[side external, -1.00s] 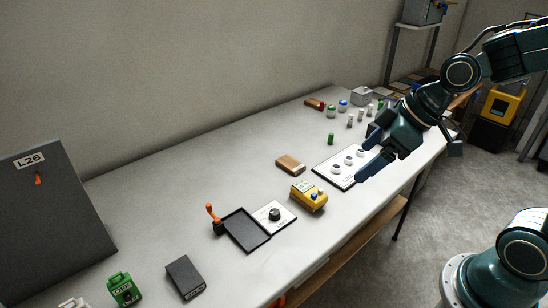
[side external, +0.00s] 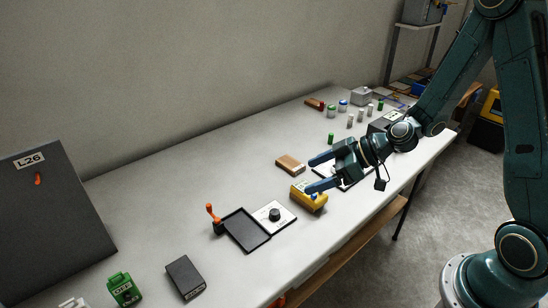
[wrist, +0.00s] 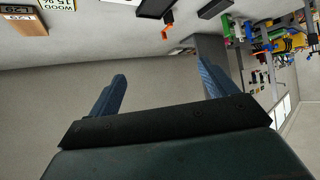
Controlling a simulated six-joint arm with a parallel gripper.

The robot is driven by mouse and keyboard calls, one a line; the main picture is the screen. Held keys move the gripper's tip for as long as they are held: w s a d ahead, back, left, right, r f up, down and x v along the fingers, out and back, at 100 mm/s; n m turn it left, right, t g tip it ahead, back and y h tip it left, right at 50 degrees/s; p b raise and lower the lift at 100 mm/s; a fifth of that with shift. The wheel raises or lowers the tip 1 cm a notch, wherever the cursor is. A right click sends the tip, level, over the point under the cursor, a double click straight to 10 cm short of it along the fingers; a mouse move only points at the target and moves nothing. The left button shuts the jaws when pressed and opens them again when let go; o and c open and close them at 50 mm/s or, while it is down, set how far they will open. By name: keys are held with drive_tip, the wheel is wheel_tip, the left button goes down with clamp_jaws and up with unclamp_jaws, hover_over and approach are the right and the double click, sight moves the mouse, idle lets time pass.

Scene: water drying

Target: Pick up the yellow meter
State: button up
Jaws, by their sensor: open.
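The yellow meter (side external: 306,201), with a blue button on top, lies on the grey-white bench near its front edge in the side view. My gripper (side external: 313,173) is open and empty, its blue fingers spread and pointing left. The nearer fingertip overlaps the meter's top in this view; I cannot tell whether they touch. In the wrist view the open fingers (wrist: 161,72) have nothing between them but plain wall behind. I cannot make out the yellow meter there.
A wooden block (side external: 291,165) lies just behind the meter. A white dial panel (side external: 264,221) and black tray (side external: 240,243) with an orange-handled lever (side external: 211,213) are to the left. A white panel (side external: 347,185) lies under my wrist.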

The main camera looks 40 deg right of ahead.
drive_tip(key=w+d+f+m+t+h, duration=0.1)
drive_tip(key=w+d+f+m+t, duration=0.15)
drive_tip(key=d+f, duration=0.3)
drive_tip(key=m+t+h, duration=0.1)
drive_tip(key=m+h, duration=0.2)
approach(297, 188)
drive_tip(key=shift+s+d+n, duration=0.15)
drive_tip(key=shift+s+d, duration=0.05)
drive_tip(key=shift+s, duration=0.35)
drive_tip(key=shift+s+d+n, duration=0.1)
drive_tip(key=shift+s+d, duration=0.15)
drive_tip(key=shift+s, duration=0.3)
drive_tip(key=shift+s+d+f+h, duration=0.1)
drive_tip(key=shift+d+f+h, duration=0.2)
drive_tip(key=shift+d+f, duration=0.1)
drive_tip(key=shift+x, duration=0.85)
drive_tip(key=shift+a, duration=0.1)
drive_tip(key=shift+x, duration=2.9)
drive_tip(key=shift+r, duration=0.1)
drive_tip(key=shift+c, duration=0.4)
drive_tip(key=c, duration=1.4)
drive_tip(key=shift+o, duration=0.2)
drive_tip(key=shift+r, duration=0.2)
